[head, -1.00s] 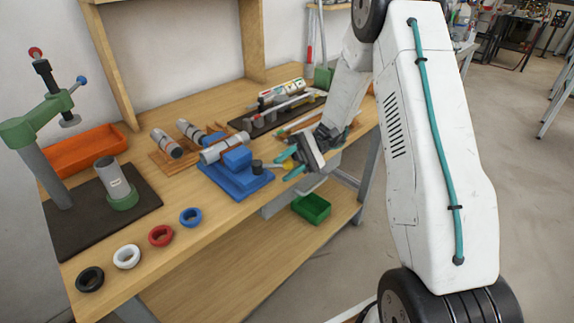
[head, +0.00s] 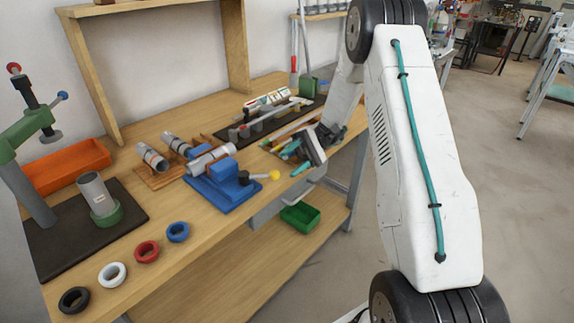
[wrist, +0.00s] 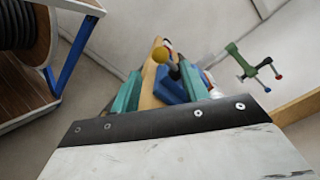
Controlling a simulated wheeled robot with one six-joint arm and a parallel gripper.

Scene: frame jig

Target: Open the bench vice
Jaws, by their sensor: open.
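The blue bench vice (head: 222,186) sits near the front edge of the bench in the head view, with a grey tube lying across it at its back. A black screw end and a yellow ball (head: 274,175) stick out from its right side. In the wrist view the yellow ball (wrist: 162,55) shows ahead between my fingers, with the blue vice (wrist: 172,86) behind it. My gripper (head: 294,160) is open and empty, to the right of the yellow ball and apart from it. Its two teal fingers also show in the wrist view (wrist: 160,88).
Grey tubes on a wooden rack (head: 155,178) lie left of the vice. Blue, red (head: 146,251), white and black rings line the front edge. A green press (head: 28,135) stands at the left. A green bin (head: 300,216) sits on the lower shelf. Tools lie behind my gripper.

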